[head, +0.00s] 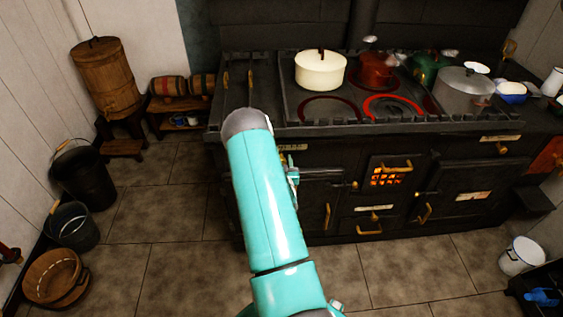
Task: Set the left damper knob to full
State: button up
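The black cast-iron stove (330,190) stands across the back and right of the head view. Two small upright brass-coloured pieces stand on the left part of its top, each by a dark line running front to back. The left one (226,79) looks like the left damper knob, and the right one (250,78) is like it; I cannot read any marking by them. My teal arm rises in the middle, in front of the stove's left part. Its far end is hidden behind its own link; only a small teal piece shows at its right side. My gripper's fingers do not show.
A cream pot (320,70), a red pot (376,70) and a grey lidded pot (463,88) stand on the stove top. A wooden barrel (105,75) and buckets (80,178) line the left wall. Floor left of my arm is clear.

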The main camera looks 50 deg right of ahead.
aim_at(298, 154)
grip_shut()
jog(key=s+d, duration=0.4)
jog(key=s, duration=0.1)
jog(key=shift+d, duration=0.15)
jog(key=shift+o, duration=1)
grip_release()
jog(key=shift+s, duration=0.1)
jog(key=v, duration=1.3)
jog(key=shift+s+a, duration=0.2)
jog(key=shift+a, duration=0.15)
